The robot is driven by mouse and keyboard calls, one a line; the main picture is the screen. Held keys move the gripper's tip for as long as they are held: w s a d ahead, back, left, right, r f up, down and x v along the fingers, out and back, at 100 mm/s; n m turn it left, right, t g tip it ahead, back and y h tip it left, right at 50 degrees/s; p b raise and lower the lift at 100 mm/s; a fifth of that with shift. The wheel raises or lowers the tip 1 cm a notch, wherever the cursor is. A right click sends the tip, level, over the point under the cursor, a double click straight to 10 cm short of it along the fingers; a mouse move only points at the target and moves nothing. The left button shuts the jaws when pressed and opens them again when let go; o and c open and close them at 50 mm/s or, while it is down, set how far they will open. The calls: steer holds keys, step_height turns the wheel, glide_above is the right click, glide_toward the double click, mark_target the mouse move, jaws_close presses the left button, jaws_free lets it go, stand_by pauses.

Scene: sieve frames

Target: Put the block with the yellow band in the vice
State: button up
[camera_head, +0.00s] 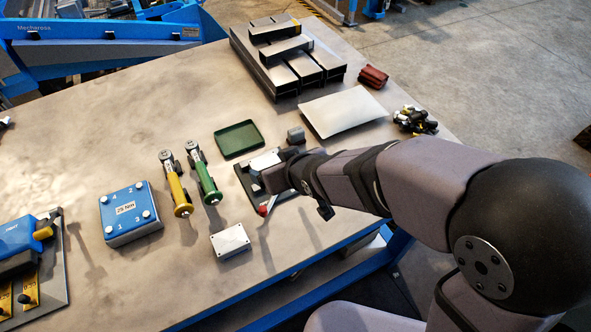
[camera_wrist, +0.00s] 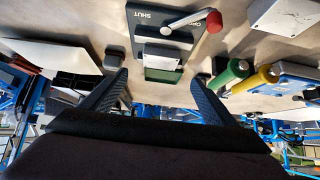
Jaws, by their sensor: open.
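A small dark grey block (camera_head: 296,135) stands on the table just behind my wrist; it also shows in the wrist view (camera_wrist: 113,60), beside the left finger. I see no yellow band on it in either view. The vice (camera_head: 246,185) is on a dark base, partly hidden by my arm. In the wrist view the vice (camera_wrist: 165,52) shows OPEN and SHUT labels and a lever with a red knob (camera_wrist: 214,22). My gripper (camera_wrist: 158,78) is open, with nothing seen between its fingers. In the head view its fingers are hard to make out near the vice.
A green tray (camera_head: 239,139), green tool (camera_head: 207,184), yellow tool (camera_head: 178,192) and blue box (camera_head: 130,213) lie left of the vice. A white box (camera_head: 230,241) is in front. A pale sheet (camera_head: 343,111), metal channels (camera_head: 276,75) and red pieces (camera_head: 373,77) lie behind.

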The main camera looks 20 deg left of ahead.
steer(key=shift+d, duration=0.1)
steer(key=d+f+m+g+h, duration=0.1)
steer(key=d+f+m+h, duration=0.1)
steer(key=d, duration=0.7)
steer(key=d+f+m+g+h, duration=0.1)
steer(key=d+f+m+h, duration=0.15)
steer(key=d, duration=0.65)
steer(key=s+d+m+g+h, duration=0.2)
steer(key=s+d+m+g, duration=0.2)
steer(key=s+d, duration=0.8)
steer(key=d, duration=0.2)
steer(key=shift+d+f, duration=0.35)
steer(key=shift+m, duration=0.25)
